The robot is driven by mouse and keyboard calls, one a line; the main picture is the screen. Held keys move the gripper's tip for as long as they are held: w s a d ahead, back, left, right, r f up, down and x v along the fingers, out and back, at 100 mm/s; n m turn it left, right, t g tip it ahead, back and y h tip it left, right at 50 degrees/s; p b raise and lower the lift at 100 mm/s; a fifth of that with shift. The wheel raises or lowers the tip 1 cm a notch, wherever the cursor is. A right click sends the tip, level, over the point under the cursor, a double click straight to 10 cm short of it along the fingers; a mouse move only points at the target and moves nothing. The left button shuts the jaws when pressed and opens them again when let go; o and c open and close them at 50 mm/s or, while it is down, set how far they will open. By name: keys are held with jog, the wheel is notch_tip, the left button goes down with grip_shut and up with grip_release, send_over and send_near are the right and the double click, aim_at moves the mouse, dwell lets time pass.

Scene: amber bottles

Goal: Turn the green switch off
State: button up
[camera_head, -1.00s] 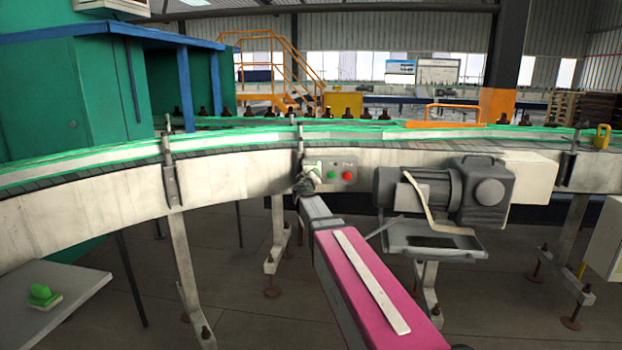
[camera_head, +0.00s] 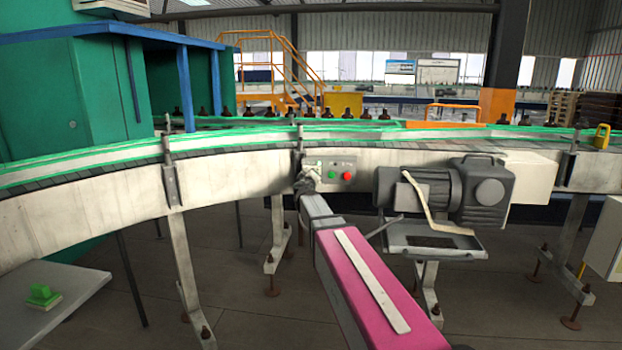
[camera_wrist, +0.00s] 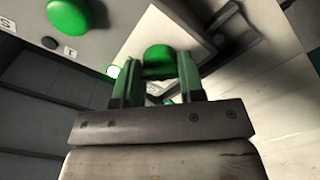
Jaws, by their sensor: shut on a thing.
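A green switch knob (camera_wrist: 158,55) shows in the wrist view, between the two green-sided fingers of my gripper (camera_wrist: 157,66). My gripper is shut on this knob, and the fingers hide part of its sides. In the head view my gripper (camera_head: 306,180) is at the conveyor's side, at the left part of the small control box. That box has a green button (camera_head: 332,174) and a red button (camera_head: 348,176). My gripper hides the switch there.
A larger green button (camera_wrist: 70,17) is at the wrist view's upper left. In the head view, a grey motor (camera_head: 440,190) sticks out right of the control box. The conveyor (camera_head: 230,175) runs across. A green object (camera_head: 43,293) lies on a grey table (camera_head: 75,290) at lower left.

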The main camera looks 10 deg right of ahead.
jog(key=shift+n, duration=8.7)
jog(key=o, duration=0.9)
jog(key=shift+s+a, duration=0.1)
jog(key=shift+s, duration=0.05)
jog(key=v, duration=1)
jog(key=shift+s, duration=0.3)
